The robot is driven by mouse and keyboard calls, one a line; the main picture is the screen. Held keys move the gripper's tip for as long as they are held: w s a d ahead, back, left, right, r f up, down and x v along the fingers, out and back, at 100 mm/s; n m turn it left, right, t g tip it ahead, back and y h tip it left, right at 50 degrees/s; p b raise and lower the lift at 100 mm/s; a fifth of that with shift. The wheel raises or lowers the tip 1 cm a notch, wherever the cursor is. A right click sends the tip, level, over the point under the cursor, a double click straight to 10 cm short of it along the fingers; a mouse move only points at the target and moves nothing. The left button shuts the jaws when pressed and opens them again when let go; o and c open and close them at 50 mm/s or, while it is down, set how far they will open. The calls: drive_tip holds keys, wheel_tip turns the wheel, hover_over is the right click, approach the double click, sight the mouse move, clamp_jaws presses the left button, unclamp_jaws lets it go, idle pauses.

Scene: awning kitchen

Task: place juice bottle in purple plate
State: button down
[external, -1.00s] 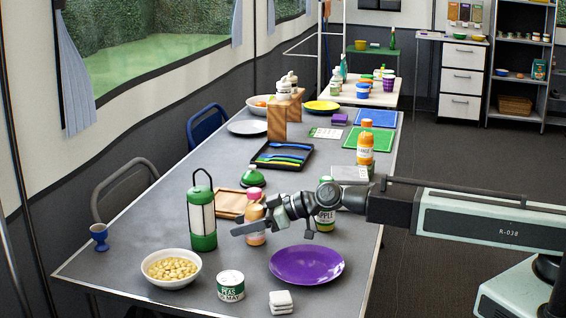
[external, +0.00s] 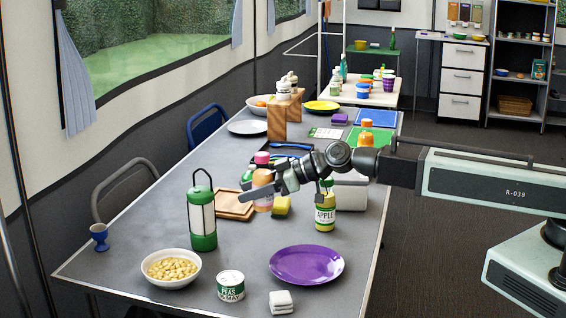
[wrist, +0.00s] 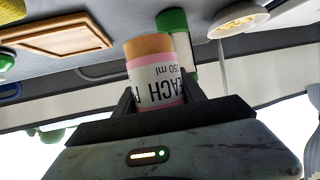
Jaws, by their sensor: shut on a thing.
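My gripper (external: 266,191) is shut on a peach juice bottle (external: 262,177) with a pink cap and holds it raised above the grey table, near the wooden board. In the wrist view the bottle (wrist: 156,75) sits between the fingers, its peach label seen upside down. The purple plate (external: 306,265) lies empty on the table, in front and to the right of the gripper. An apple bottle (external: 325,212) stands behind the plate, below my arm. An orange-capped bottle (external: 366,137) stands farther back, partly hidden by my arm.
A green lantern (external: 202,222) stands left of the gripper. A chickpea bowl (external: 171,284), peas can (external: 231,286) and white stack (external: 281,302) are near the front. The wooden board (external: 228,211) and sponge (external: 281,206) lie behind. Bare table separates lantern and plate.

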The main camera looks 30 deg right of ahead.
drive_tip(key=s+d+n+g+y, duration=0.1)
drive_tip(key=s+n+g+y, duration=0.1)
drive_tip(key=s+n+g, duration=0.8)
drive_tip(key=n+g+h, duration=0.2)
drive_tip(key=n+g, duration=0.1)
drive_tip(key=g, duration=0.1)
hover_over(314, 277)
wheel_tip(314, 277, down, 9)
drive_tip(key=b, duration=0.9)
drive_tip(key=shift+r+p, duration=0.3)
drive_tip(key=c, duration=0.7)
unclamp_jaws()
drive_tip(key=shift+f, duration=0.15)
